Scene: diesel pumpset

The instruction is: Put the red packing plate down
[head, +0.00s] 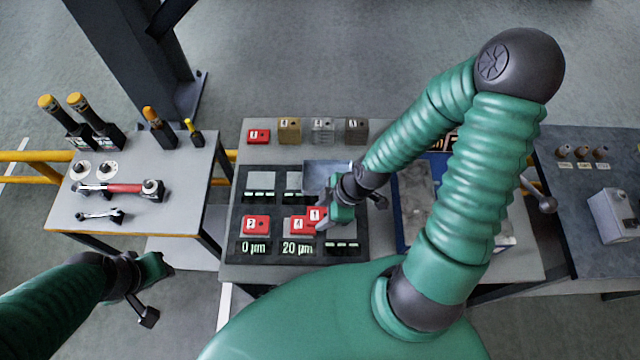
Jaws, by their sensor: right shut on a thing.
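My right gripper (328,215) is shut on a red packing plate (316,214) marked 1. It is over the front row of the black tray (309,180), just above and right of another red plate (299,226) marked 4. The held plate overlaps that plate in the picture; I cannot tell whether they touch. A red plate (257,223) marked 2 lies above the "0 µm" label, and the plate marked 4 lies above "20 µm". A further red plate (259,136) sits at the bench's back left. My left gripper (160,268) hangs at lower left, its jaw opening unclear.
Tan (289,131), grey (323,131) and dark (356,131) blocks stand along the bench's back edge. A blue-edged plate (413,205) lies right of the tray, partly behind my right arm. A tool table (140,215) stands at left.

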